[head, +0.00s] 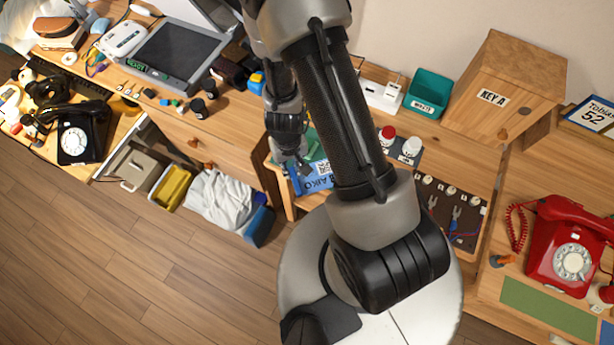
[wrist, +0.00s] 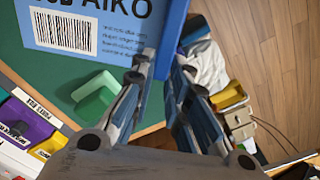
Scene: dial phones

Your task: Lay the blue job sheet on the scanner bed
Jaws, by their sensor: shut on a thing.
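The blue job sheet (wrist: 110,42), with a barcode and "AIKO" lettering, is at the top left of the wrist view. My gripper (wrist: 163,65) is shut on its right edge. In the head view the sheet (head: 313,181) shows beneath my gripper (head: 297,165), partly hidden by my arm. Its height above the surface below is unclear. The scanner stands at the upper left of the head view, lid raised, with its dark bed (head: 178,52) bare and a green "READY" label on its front. The scanner is well to the left of my gripper.
A black dial phone (head: 82,138) and red dial phone (head: 570,245) stand at either side. Small dark jars (head: 198,107) sit near the scanner's right corner. A teal bin (head: 428,92) and wooden key box (head: 505,90) are at the back right. A green block (wrist: 95,98) lies near the sheet.

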